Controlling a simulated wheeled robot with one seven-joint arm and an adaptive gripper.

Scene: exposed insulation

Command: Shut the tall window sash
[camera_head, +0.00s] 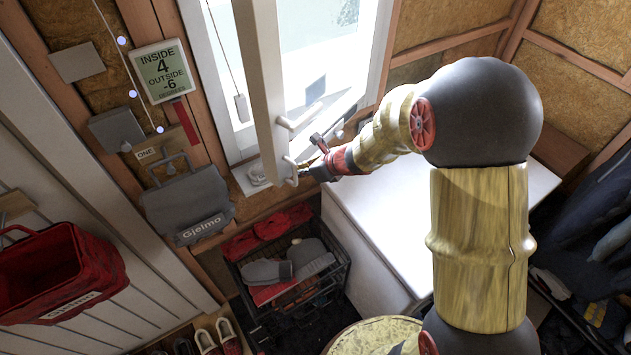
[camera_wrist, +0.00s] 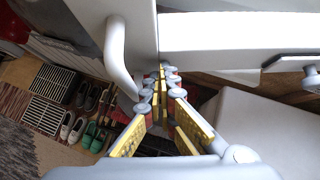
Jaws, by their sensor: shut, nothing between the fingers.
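The tall white window sash (camera_head: 262,85) stands swung open into the room, seen nearly edge-on in the head view. It has white handles on its side, an upper one (camera_head: 300,117) and a lower one (camera_head: 291,168). My gripper (camera_head: 304,174) is just right of the lower handle, near the sash's bottom end. In the wrist view a curved white handle (camera_wrist: 116,55) is left of my gripper (camera_wrist: 160,75). The fingers are shut and empty, close to the white edge. I cannot tell whether they touch it.
The white window frame (camera_head: 376,55) surrounds the opening. A white-topped surface (camera_head: 390,230) lies below right of the window. A black crate (camera_head: 290,305) with gloves stands on the floor below. A grey toolbox (camera_head: 187,203) and a red bin (camera_head: 60,270) are at the left.

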